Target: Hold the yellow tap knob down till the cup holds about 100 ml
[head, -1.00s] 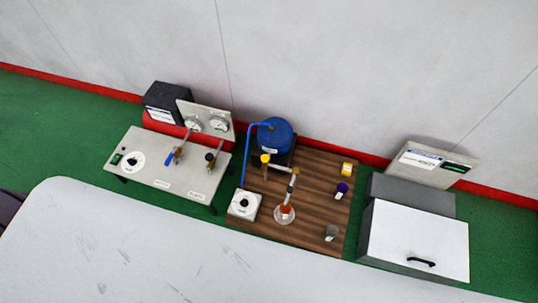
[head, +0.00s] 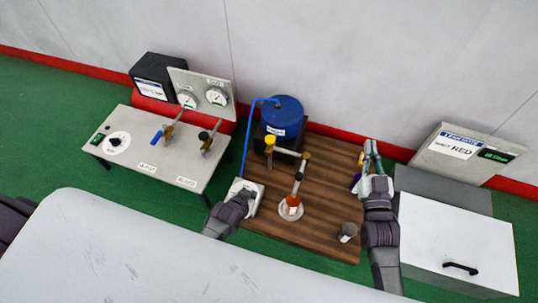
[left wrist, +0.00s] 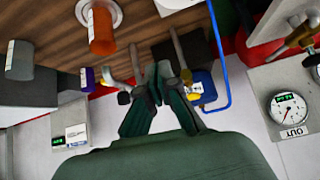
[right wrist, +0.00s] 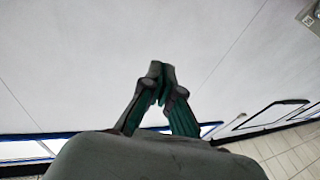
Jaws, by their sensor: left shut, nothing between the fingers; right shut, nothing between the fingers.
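The yellow tap knob (head: 270,140) tops the tap in front of the blue tank (head: 285,115). An orange cup (head: 292,201) with a white label stands below the tap's pipe on a round white base; its fill level cannot be read. It also shows in the left wrist view (left wrist: 102,32). My left gripper (head: 244,190) is over the white dial box, left of the cup and apart from the knob. It is shut and empty, its closed fingers (left wrist: 158,72) filling the left wrist view. My right gripper (head: 370,147) is shut and empty above the board's right side.
A grey cup (head: 347,232) stands at the wooden board's (head: 325,200) front right. The purple jar (head: 355,182) is partly hidden by my right gripper. A bench with valves and gauges (head: 217,96) stands left, a white-lidded box (head: 455,240) right. A blue hose (head: 247,140) runs from the tank.

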